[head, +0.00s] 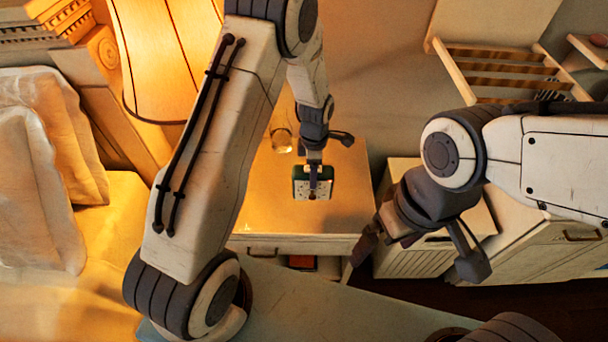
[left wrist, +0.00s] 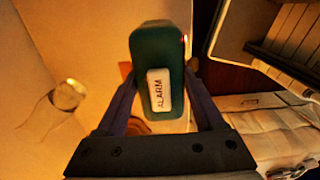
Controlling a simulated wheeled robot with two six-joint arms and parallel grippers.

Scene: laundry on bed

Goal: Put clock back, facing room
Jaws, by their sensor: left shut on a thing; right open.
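The clock (head: 299,190) is a small dark green box with a pale face. It is at the nightstand (head: 350,215), with its face toward the head camera. My left gripper (head: 314,172) reaches down from above and is shut on it. In the left wrist view, the clock (left wrist: 158,45) sits upright between the two fingers, its white ALARM label on top. I cannot tell whether its base touches the nightstand top. My right gripper (head: 418,255) is open and empty, to the right of the nightstand's front edge.
A glass (head: 281,140) stands on the nightstand behind the clock, to the left. A lit lamp (head: 165,60) is at the back left, near the bed pillows (head: 40,170). A slatted white cabinet (head: 400,258) stands to the right. The nightstand's front right top is clear.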

